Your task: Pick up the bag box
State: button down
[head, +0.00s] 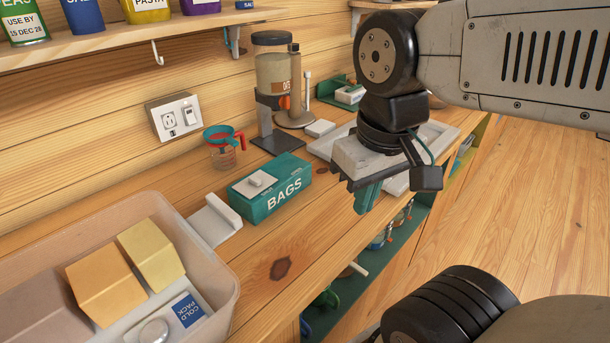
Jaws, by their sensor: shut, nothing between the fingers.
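The bag box (272,194) is a teal box with "BAGS" in white on its front side and a white piece on top. It lies on the wooden counter in the middle of the head view. My gripper (367,196) is up and to the right of the box, apart from it, with its teal fingers pointing down near the counter's front edge. The fingers are shut and hold nothing. The box is in plain view, with its back side hidden.
A clear bin (231,295) with yellow blocks and a cold pack stands at front left. A measuring cup (222,155) and a dispenser (272,80) stand behind the box. A pale tray (437,133) lies beyond my gripper. The counter (290,250) is bare in front of the box.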

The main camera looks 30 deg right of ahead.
aim_at(294, 173)
jog(key=k, duration=0.5)
jog(key=z, duration=2.55)
jog(key=k, duration=1.2)
jog(key=u, duration=1.55)
jog(key=i, duration=0.5)
jog(key=u, duration=0.05)
